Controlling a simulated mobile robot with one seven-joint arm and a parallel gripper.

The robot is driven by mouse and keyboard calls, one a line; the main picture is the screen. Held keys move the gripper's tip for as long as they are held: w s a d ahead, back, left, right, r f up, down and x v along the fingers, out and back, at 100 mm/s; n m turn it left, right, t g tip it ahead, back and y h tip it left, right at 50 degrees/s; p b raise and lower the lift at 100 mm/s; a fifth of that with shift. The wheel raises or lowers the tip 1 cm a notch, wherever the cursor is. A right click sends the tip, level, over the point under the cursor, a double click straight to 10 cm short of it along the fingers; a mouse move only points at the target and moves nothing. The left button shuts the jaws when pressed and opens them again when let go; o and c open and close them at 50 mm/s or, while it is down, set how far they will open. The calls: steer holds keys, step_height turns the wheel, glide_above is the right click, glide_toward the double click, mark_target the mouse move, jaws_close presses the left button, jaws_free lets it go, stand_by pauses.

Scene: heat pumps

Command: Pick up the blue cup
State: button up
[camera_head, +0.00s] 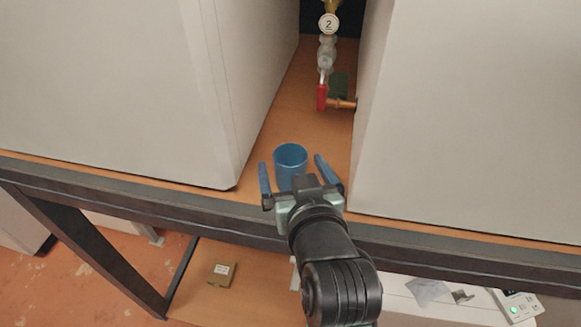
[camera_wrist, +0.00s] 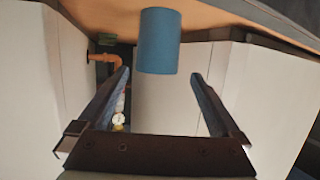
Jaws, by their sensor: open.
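The blue cup (camera_head: 291,162) stands upright on the wooden shelf, near its front edge, in the gap between two large pale cabinets. My gripper (camera_head: 293,172) is open in the head view, with one blue finger on each side of the cup. In the wrist view the cup (camera_wrist: 159,42) appears at the top middle, beyond and between the two fingertips of my gripper (camera_wrist: 161,74). Nothing is between the fingers in that view. The lower front of the cup is partly hidden by my gripper in the head view.
The left cabinet (camera_head: 120,90) and right cabinet (camera_head: 470,120) wall in the gap closely. A dark shelf edge (camera_head: 120,186) runs along the front. A small box (camera_head: 221,273) lies below.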

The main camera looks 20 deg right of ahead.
mark_target(290, 158)
steer(key=shift+f+p+x, duration=0.1)
steer(key=shift+p+x, duration=0.35)
steer(key=shift+x, duration=0.75)
steer(key=shift+f+p+x, duration=0.15)
steer(key=shift+p+x, duration=0.3)
steer(key=shift+x, duration=0.7)
steer(key=shift+s+d, duration=0.1)
steer(key=shift+d, duration=0.1)
steer(key=c, duration=1.3)
